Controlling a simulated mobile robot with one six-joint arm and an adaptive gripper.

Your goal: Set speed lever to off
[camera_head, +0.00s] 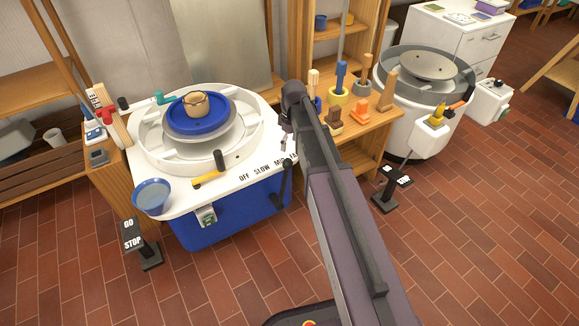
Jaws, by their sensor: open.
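The blue potter's wheel (237,212) stands at the left with a white top. The words OFF, SLOW and MID run left to right along its front right edge, and the lettering past MID is partly hidden by my arm. The black speed lever (286,180) stands at that edge, its upper end just below MID, right of OFF and SLOW. My gripper (287,133) is beyond the lever, near the wheel's right side and apart from it. Its fingers are small and partly hidden by my wrist; it is open and appears empty.
A clay pot (195,104) sits on the blue wheel disc. A blue bowl (152,196) and a yellow-handled tool (208,180) are on the white top. A GO/STOP pedal (140,243) stands front left. A wooden shelf (362,132) with tools is close to the right.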

